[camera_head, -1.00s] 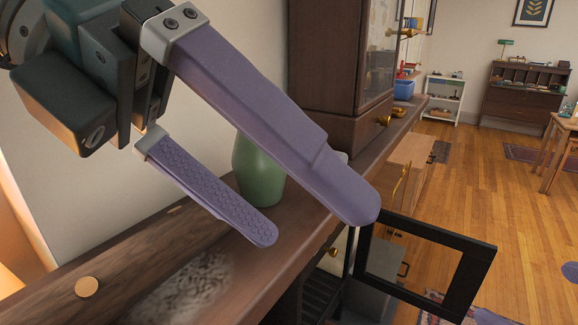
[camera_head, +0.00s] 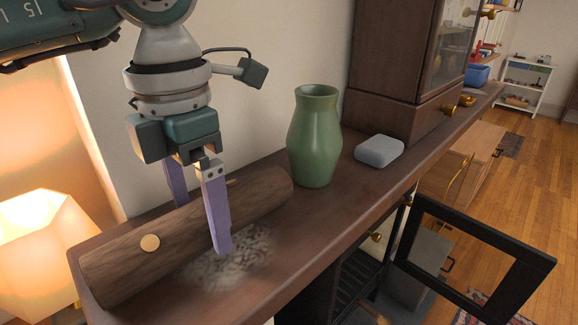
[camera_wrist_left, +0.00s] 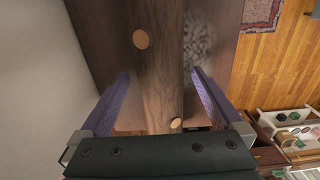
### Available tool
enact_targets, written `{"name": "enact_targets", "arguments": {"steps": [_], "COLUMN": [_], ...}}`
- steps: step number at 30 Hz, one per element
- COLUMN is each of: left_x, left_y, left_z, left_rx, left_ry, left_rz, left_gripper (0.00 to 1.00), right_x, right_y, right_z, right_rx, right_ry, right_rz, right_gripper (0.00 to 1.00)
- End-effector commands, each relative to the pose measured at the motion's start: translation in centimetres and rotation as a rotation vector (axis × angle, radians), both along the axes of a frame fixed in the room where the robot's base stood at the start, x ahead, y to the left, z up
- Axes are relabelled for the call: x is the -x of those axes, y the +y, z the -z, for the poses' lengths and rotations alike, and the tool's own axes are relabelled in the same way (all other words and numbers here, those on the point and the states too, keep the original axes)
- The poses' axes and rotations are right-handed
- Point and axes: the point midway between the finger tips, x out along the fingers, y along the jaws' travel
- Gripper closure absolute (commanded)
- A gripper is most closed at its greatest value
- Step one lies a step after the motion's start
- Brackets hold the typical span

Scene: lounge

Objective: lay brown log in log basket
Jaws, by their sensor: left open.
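A brown log (camera_head: 235,205) with pale round knots lies along the dark wooden cabinet top (camera_head: 290,240). My left gripper (camera_head: 201,225) points down over the log, with its purple fingers open. One finger is on the near side; the other is partly hidden behind the log. In the left wrist view the log (camera_wrist_left: 157,60) runs between the spread fingers of the left gripper (camera_wrist_left: 160,76). I cannot tell whether either finger touches it. I see no log basket in these frames. My right gripper is out of view.
A green vase (camera_head: 315,135) stands just right of the log, with a grey block (camera_head: 379,150) and a dark cabinet (camera_head: 400,60) beyond. A fuzzy grey patch (camera_head: 235,262) lies before the log. A black-framed door (camera_head: 470,250) hangs open below. A lit lamp (camera_head: 45,250) is at left.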

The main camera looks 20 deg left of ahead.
Motion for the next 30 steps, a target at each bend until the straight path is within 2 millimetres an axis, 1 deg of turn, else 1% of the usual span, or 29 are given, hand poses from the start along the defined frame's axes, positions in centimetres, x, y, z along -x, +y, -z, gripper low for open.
{"name": "enact_targets", "arguments": {"steps": [1, 4, 11, 14, 30], "left_x": [0.1, 0.0, 0.0, 0.0, 0.0], "left_y": [-0.1, 0.0, -0.1, -0.1, -0.1], "left_z": [0.6, 1.4, 1.7, 1.7, 1.6], "left_rx": [0.001, 0.001, 0.001, 0.001, 0.002], "left_ry": [0.004, 0.0, -0.003, -0.002, -0.001], "left_rz": [0.0, 0.001, 0.002, 0.002, 0.002], "left_gripper": [0.0, 0.0, 0.0, 0.1, 0.71], "right_x": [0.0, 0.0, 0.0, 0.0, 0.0], "right_y": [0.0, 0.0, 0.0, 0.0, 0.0], "right_z": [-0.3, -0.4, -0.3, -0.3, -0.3], "right_rx": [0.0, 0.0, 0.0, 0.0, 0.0], "right_ry": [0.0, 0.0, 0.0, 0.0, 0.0], "right_rz": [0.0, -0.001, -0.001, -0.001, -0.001], "right_gripper": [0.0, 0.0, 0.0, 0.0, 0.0]}}
